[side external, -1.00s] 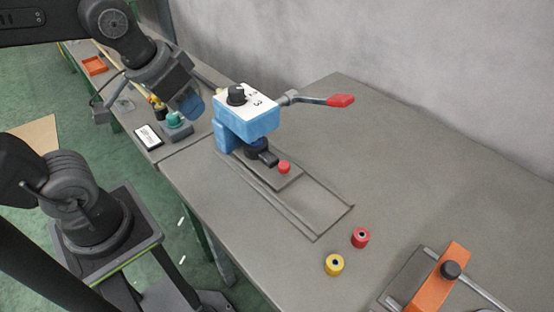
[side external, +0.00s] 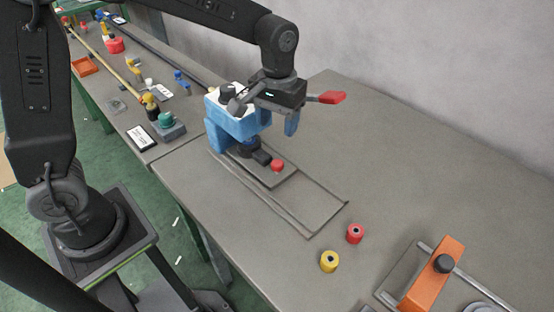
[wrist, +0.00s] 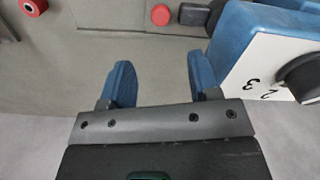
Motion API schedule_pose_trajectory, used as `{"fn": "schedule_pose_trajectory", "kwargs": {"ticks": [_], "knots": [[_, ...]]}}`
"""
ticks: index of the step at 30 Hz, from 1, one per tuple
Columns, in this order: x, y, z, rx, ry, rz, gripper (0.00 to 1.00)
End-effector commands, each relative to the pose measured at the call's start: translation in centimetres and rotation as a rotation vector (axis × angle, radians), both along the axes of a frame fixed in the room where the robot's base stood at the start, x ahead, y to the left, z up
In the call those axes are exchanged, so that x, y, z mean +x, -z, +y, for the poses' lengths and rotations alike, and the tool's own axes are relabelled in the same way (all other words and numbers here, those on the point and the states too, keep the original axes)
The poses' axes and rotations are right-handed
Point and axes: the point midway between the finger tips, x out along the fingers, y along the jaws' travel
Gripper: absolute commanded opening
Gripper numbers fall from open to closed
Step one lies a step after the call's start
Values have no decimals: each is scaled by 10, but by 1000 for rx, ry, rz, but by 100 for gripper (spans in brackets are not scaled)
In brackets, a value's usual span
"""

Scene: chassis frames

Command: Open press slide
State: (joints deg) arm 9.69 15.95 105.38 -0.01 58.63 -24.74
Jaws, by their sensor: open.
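The press (side external: 232,125) is a blue block with a white numbered top and a black dial; its side and dial also show in the wrist view (wrist: 235,35). Its slide (side external: 285,181) is a flat grey plate with a red knob (side external: 277,165), lying partly under the press on a railed track (side external: 318,220). The red knob is also at the top of the wrist view (wrist: 160,14). My gripper (side external: 291,122) hangs beside the press head, above the table. In the wrist view its blue fingers (wrist: 160,82) are apart and empty, short of the knob.
A lever with a red grip (side external: 332,97) sticks out behind my gripper. A red cylinder (side external: 355,233) and a yellow one (side external: 330,261) stand beyond the track's front end. An orange block (side external: 432,272) on rods is at lower right.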

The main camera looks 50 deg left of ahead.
Motion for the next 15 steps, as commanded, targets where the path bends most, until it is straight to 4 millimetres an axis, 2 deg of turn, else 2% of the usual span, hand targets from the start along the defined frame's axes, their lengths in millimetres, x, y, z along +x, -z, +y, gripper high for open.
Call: {"fn": "schedule_pose_trajectory", "kwargs": {"ticks": [9, 15], "knots": [[-2, 67, 0, 1, 1, 7, 56], [-1, 100, 0, 1, 1, 4, 56]]}}
